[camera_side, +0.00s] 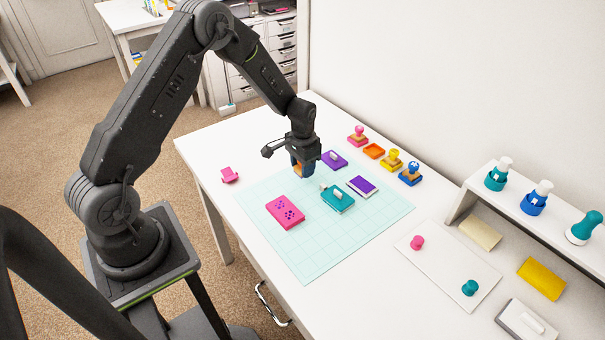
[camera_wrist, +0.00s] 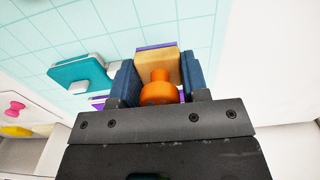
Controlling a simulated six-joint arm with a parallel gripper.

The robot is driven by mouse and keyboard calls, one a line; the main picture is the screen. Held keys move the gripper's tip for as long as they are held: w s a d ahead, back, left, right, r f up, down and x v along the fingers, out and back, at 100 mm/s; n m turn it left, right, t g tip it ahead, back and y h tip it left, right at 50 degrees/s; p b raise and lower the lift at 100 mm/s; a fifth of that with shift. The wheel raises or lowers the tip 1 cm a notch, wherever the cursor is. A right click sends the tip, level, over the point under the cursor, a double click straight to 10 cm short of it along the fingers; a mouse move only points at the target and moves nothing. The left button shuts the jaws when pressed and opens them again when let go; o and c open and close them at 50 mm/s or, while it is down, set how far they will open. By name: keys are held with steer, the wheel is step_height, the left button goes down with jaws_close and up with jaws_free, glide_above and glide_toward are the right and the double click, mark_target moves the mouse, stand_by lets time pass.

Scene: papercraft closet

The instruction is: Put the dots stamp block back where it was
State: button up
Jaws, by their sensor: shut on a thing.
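My gripper (camera_side: 301,168) is shut on a stamp block, held above the far left part of the cutting mat. In the wrist view the stamp block (camera_wrist: 157,66) has an orange knob and a pale wooden body with a purple edge, between the blue finger pads. Its stamping face is turned away, so its pattern is hidden. An empty orange holder (camera_side: 374,151) stands in the back row, between a pink stamp (camera_side: 358,136) and a yellow stamp (camera_side: 391,160). A blue stamp (camera_side: 410,173) stands at the row's right end. A pink card (camera_side: 286,212) with dark dots lies on the mat.
On the mat (camera_side: 320,250) are a teal ink pad (camera_side: 338,199), an open purple ink pad (camera_side: 362,186) and a purple lid (camera_side: 334,159). A small pink object (camera_side: 229,174) lies at left. A white shelf (camera_side: 520,190) with several stampers stands at right.

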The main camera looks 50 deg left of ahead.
steer(key=shift+f, duration=1.6)
steer(key=shift+f, duration=0.15)
steer(key=o, duration=1)
step_height(320, 180, up, 12)
steer(key=shift+r, duration=0.1)
steer(key=s+d+r+t, duration=0.1)
steer(key=s+d+r, duration=0.3)
steer(key=r, duration=0.6)
steer(key=s+d+r+t, duration=0.1)
steer(key=s+d+r, duration=0.2)
steer(key=s, duration=0.4)
steer(key=s+d+r+t, duration=0.2)
steer(key=s+d+r, duration=0.1)
steer(key=s, duration=0.4)
steer(key=s+d+r+t, duration=0.1)
steer(key=s+d+r, duration=0.2)
steer(key=s+r, duration=0.2)
steer(key=shift+s+d+r+t, duration=0.1)
steer(key=shift+s+t, duration=0.05)
steer(key=shift+s, duration=0.3)
steer(key=shift+s+d+t, duration=0.1)
steer(key=shift+s+t, duration=0.05)
steer(key=shift+s, duration=0.3)
